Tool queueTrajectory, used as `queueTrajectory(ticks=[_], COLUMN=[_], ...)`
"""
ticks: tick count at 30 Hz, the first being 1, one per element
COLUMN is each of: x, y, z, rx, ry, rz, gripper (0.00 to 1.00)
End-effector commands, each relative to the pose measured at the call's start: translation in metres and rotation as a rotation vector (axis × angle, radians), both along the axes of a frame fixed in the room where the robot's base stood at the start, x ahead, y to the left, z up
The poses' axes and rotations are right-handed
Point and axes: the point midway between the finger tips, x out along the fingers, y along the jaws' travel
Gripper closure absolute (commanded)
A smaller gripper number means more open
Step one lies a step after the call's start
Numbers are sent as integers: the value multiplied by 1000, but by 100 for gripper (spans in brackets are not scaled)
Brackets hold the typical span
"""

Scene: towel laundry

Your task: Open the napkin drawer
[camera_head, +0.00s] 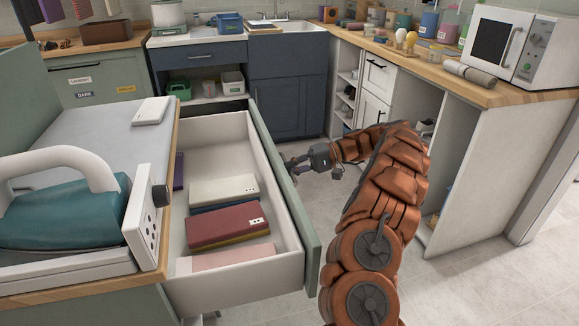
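The napkin drawer (288,206) is pulled well out of the green counter at the left, its green front facing right. Folded cloths lie in it: a cream one (224,189) over a blue one, a dark red one (227,225) over a yellowish one, a pink one (232,257) near the close end, and a purple one at the left. The drawer's outer face and any handle on it are hidden. My gripper (294,163) is just right of the drawer front, by its outer side. Its fingers are small in view, so I cannot tell whether they touch or grip anything.
A wooden counter (420,66) with a microwave (510,45) runs along the right. Grey tiled floor (470,285) is clear at the lower right.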

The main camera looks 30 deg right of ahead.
Motion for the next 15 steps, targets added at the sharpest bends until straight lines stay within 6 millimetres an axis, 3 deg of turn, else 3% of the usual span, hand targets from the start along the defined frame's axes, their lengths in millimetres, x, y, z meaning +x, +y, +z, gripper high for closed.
queueTrajectory(ticks=[8,9,15], x=[0,0,0], y=[-1,-1,-1], z=[0,0,0], rx=[-1,-1,0], ry=[0,-1,-1], rz=[-3,-4,-3], gripper=[100,89,68])
